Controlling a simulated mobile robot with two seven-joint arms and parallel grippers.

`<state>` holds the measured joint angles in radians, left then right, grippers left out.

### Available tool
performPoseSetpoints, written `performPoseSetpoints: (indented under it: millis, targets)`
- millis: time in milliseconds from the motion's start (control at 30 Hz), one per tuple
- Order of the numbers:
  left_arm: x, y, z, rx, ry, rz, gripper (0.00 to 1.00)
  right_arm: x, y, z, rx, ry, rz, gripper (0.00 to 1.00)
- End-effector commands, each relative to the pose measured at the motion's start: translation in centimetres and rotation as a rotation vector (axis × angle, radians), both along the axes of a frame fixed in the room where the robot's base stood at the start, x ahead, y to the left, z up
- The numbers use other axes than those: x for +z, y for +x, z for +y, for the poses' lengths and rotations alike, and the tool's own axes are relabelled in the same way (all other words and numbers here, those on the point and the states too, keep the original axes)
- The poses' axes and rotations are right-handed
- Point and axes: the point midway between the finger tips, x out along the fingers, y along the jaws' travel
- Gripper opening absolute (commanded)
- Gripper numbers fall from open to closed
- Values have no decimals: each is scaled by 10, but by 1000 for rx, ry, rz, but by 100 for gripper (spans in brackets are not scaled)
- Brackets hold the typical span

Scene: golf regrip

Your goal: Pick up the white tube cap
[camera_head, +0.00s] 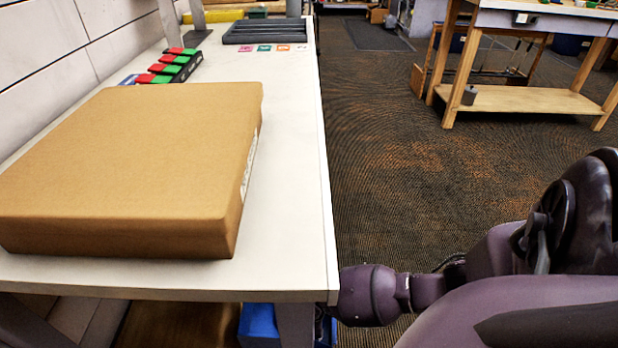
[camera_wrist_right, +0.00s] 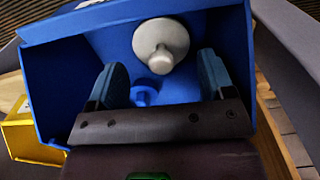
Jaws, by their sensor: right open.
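In the right wrist view, the white tube cap (camera_wrist_right: 163,38) lies inside a blue bin (camera_wrist_right: 45,95), against its blue inner surface. It is round, with a small stem toward the camera. My right gripper (camera_wrist_right: 162,60) is open, with one finger to each side of the space just below the cap in the picture. A small blue cap-like piece (camera_wrist_right: 144,94) shows between the fingers. Nothing is visibly held. In the head view, part of a blue bin (camera_head: 258,325) shows under the table, but the cap and right gripper are hidden. My left gripper is out of view.
A large cardboard box (camera_head: 130,165) fills the near part of the white table (camera_head: 290,220). Red and green blocks (camera_head: 168,67) and a dark tray (camera_head: 265,32) stand farther back. A yellow bin (camera_wrist_right: 30,138) is beside the blue one. The table's edge is above my right forearm.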

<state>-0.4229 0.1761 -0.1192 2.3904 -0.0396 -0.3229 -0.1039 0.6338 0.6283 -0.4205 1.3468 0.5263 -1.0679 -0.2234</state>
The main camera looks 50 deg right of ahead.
Motion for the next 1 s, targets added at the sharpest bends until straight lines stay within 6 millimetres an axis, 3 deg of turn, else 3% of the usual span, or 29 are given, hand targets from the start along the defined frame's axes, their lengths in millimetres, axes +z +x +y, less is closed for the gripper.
performPoseSetpoints:
  millis: [33, 233, 533, 700, 1000]
  targets:
    - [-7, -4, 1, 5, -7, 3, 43, -16, -9, -1, 0, 0, 15, 75]
    - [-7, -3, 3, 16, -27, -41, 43, -34, -7, -1, -1, 0, 10, 75]
    - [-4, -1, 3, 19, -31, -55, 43, -33, -4, -1, 0, 0, 1, 75]
    - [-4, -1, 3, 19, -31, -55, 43, -33, -4, -1, 0, 0, 2, 51]
    - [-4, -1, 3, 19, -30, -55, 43, -33, -4, -1, 0, -1, 3, 51]
